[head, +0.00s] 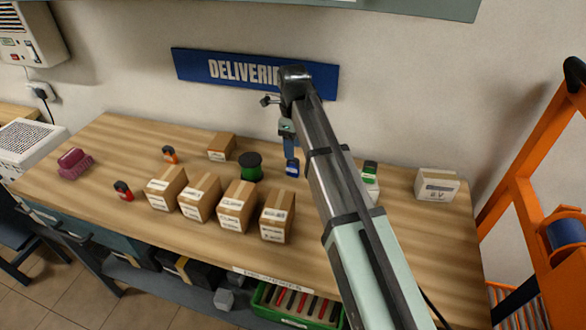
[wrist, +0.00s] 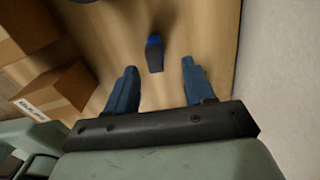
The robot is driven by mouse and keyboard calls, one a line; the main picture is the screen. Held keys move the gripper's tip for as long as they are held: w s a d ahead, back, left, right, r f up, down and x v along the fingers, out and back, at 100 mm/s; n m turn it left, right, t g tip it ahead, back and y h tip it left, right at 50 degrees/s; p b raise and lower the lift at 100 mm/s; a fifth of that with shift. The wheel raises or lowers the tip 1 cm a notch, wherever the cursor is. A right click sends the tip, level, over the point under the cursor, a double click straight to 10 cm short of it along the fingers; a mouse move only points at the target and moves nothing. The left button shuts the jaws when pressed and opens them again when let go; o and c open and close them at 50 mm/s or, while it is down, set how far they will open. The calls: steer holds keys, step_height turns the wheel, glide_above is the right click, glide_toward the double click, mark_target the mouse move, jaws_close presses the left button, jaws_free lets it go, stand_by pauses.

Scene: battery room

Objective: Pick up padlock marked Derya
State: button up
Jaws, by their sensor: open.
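Several small padlocks lie on the wooden bench. A blue padlock (head: 292,169) is at the back, below my gripper (head: 289,146). An orange padlock (head: 170,154) and a red padlock (head: 124,191) lie to the left. A green padlock (head: 370,168) shows just right of my arm. The name Derya cannot be read on any of them. In the wrist view, my gripper (wrist: 159,68) is open and empty. The blue padlock (wrist: 154,54) shows in the gap between its fingertips, apparently a little beyond them and touching neither.
Cardboard boxes (head: 200,198) stand in a row along the front of the bench (head: 95,220), left of my gripper. A green spool (head: 249,166) stands close left of the blue padlock. A white box (head: 436,185) is at the right; the wall is close behind.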

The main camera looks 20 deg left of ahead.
mark_target(293, 164)
steer(key=shift+f, duration=1.3)
steer(key=shift+s+d+f, duration=0.1)
steer(key=shift+s+f, duration=0.1)
steer(key=shift+f, duration=1.1)
steer(key=shift+s+d+f, duration=0.1)
steer(key=shift+s+f, duration=0.1)
steer(key=shift+f, duration=1.05)
steer(key=shift+c, duration=0.4)
jaws_close()
